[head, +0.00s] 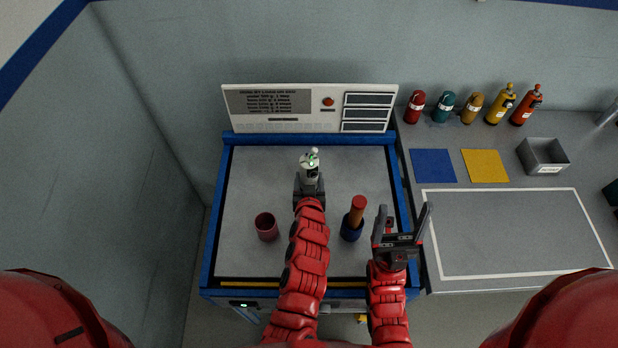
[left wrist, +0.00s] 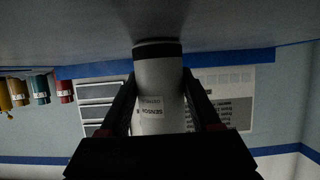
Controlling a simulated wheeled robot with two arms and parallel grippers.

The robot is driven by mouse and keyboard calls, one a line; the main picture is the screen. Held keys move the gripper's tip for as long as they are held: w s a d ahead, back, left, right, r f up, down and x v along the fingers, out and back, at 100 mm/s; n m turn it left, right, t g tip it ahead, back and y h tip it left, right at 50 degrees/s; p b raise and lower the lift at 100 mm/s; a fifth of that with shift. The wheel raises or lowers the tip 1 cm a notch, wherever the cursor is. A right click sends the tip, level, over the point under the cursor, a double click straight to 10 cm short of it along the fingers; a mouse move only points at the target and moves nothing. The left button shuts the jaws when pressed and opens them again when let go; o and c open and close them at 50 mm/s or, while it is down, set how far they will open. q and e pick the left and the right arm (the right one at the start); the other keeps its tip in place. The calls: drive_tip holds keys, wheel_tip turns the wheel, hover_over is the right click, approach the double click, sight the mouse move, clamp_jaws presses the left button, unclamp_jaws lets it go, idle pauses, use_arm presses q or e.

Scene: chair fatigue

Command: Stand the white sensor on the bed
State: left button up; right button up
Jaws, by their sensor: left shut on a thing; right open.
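The white sensor (head: 309,163) stands near the back of the grey bed (head: 250,175), with a small green light at its top. My left gripper (head: 310,182) is shut on it. In the left wrist view, turned upside down, the sensor (left wrist: 160,80) is a white cylinder with a printed label and a dark end band between my fingers. That band is at or very close to the bed's surface; I cannot tell whether it touches. My right gripper (head: 403,222) is open and empty over the bed's right edge.
A panel (head: 310,108) stands behind. The right-hand table has several bottles (head: 471,107), a blue mat (head: 433,166), a yellow mat (head: 485,166) and a grey bin (head: 543,156).

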use_arm(q)
drive_tip(key=shift+f+b, duration=0.2)
drive_tip(key=shift+b, duration=0.1)
drive_tip(key=o, duration=1.5)
drive_tip(key=shift+r, duration=0.1)
drive_tip(key=shift+r+p, duration=0.2)
drive_tip(key=shift+p, duration=0.15)
drive_tip(key=b+v, duration=0.2)
drive_tip(key=v, duration=0.9)
drive_tip(key=shift+f, duration=0.2)
drive_tip(key=shift+s+r, duration=0.3)
drive_tip(key=shift+s, duration=0.2)
